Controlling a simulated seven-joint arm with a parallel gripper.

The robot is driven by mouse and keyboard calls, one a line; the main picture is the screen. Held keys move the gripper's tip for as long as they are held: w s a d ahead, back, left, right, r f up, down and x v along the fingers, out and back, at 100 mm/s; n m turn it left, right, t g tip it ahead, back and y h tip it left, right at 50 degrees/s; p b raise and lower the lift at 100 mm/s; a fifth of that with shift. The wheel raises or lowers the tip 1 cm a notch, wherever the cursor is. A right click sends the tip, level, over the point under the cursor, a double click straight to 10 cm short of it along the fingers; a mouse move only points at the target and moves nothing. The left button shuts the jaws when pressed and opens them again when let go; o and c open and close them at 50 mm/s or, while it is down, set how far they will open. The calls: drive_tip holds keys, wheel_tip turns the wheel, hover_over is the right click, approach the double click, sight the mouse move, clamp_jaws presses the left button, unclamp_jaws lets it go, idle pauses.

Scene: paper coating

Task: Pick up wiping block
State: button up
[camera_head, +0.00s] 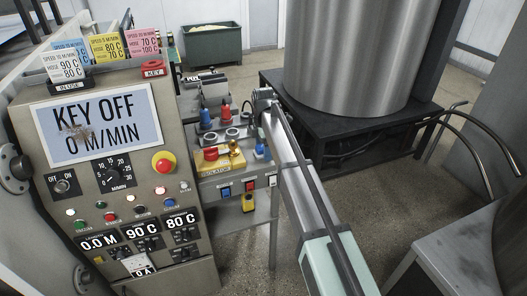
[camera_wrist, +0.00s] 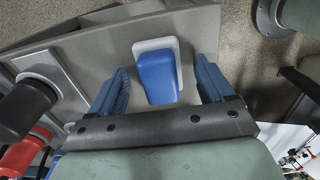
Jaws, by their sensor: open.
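The wiping block (camera_wrist: 158,77) shows in the wrist view as a blue block on a pale grey-white base. It sits on a grey surface, near its corner. My gripper (camera_wrist: 161,66) is open, with one blue ribbed finger on each side of the block. Gaps show between the fingers and the block, and nothing is gripped. In the head view my arm reaches to the side shelf (camera_head: 242,188) beside the control panel. Small blue parts show there below the wrist, but I cannot tell whether they are the block or my fingers.
A red-topped item (camera_head: 226,111) and a blue-topped item (camera_head: 207,117) stand on the shelf, left of my arm. A yellow plate (camera_head: 217,163) lies in front of them. The control panel (camera_head: 105,180) is at the left; a large metal drum (camera_head: 355,55) stands behind.

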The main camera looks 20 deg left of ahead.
drive_tip(key=c, duration=1.1)
drive_tip(key=shift+c, duration=0.2)
wheel_tip(320, 180, up, 10)
drive_tip(key=shift+r, duration=0.1)
